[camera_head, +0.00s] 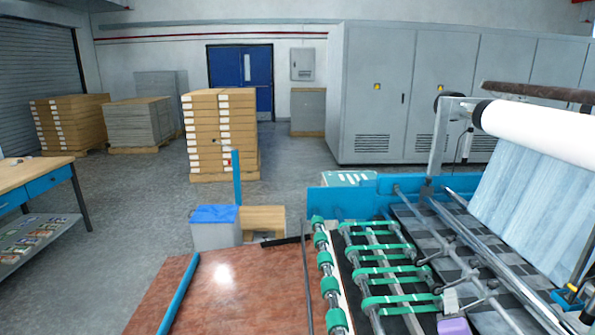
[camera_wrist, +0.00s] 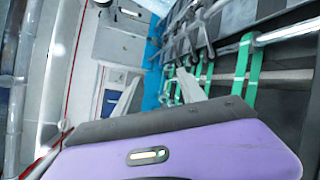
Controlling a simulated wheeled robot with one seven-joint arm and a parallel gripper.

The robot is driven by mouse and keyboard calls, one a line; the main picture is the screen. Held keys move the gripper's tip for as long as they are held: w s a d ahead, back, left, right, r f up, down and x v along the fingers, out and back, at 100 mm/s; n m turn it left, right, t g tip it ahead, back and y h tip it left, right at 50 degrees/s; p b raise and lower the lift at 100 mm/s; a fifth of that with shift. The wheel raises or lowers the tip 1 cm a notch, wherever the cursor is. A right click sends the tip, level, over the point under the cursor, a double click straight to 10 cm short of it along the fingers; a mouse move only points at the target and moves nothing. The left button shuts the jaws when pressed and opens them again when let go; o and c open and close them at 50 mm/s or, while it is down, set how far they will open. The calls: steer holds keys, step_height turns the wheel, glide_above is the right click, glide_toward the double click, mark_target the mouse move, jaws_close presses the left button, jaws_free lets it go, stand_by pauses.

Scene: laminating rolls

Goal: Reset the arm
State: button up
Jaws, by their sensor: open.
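My gripper (camera_wrist: 157,92) shows in the wrist view with its purple body at the bottom and two pale fingers apart. It is open, with nothing between the fingers. In the head view only a small purple part and a pale finger of my gripper (camera_head: 449,300) show at the bottom edge, in front of the machine. The rest of my arm is out of view there. The laminating machine (camera_head: 400,185) has green belts (camera_head: 392,273) on rollers, and the gripper is close to them; I cannot tell whether it touches.
A white roll (camera_head: 540,132) with a hanging sheet is at the right. A reddish-brown board (camera_head: 225,290) lies at the front. A grey bin (camera_head: 215,230) stands behind it. A workbench (camera_head: 30,180) is at the left, stacked boxes (camera_head: 222,135) farther back. Open floor lies between.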

steer(key=s+a+f+m+t+y, duration=0.1)
steer(key=s+a+m, duration=0.2)
steer(key=s+m, duration=0.1)
steer(key=s+a+f+m+t+y, duration=0.1)
steer(key=s+a+m+y, duration=0.1)
steer(key=s, duration=0.5)
steer(key=s+a+f+m+t+y, duration=0.1)
steer(key=s+a+m, duration=0.4)
steer(key=m, duration=0.1)
steer(key=shift+s+f+y, duration=0.25)
steer(key=shift+s+y, duration=0.05)
steer(key=shift+s, duration=0.1)
steer(key=s+a+m+g+y, duration=0.1)
steer(key=s+m, duration=0.2)
steer(key=s, duration=1)
steer(key=s+a+f+m+g+y, duration=0.1)
steer(key=s+m, duration=0.3)
steer(key=s, duration=1)
steer(key=shift+a+f+g, duration=0.25)
steer(key=shift+f+g, duration=0.05)
steer(key=shift+g, duration=0.1)
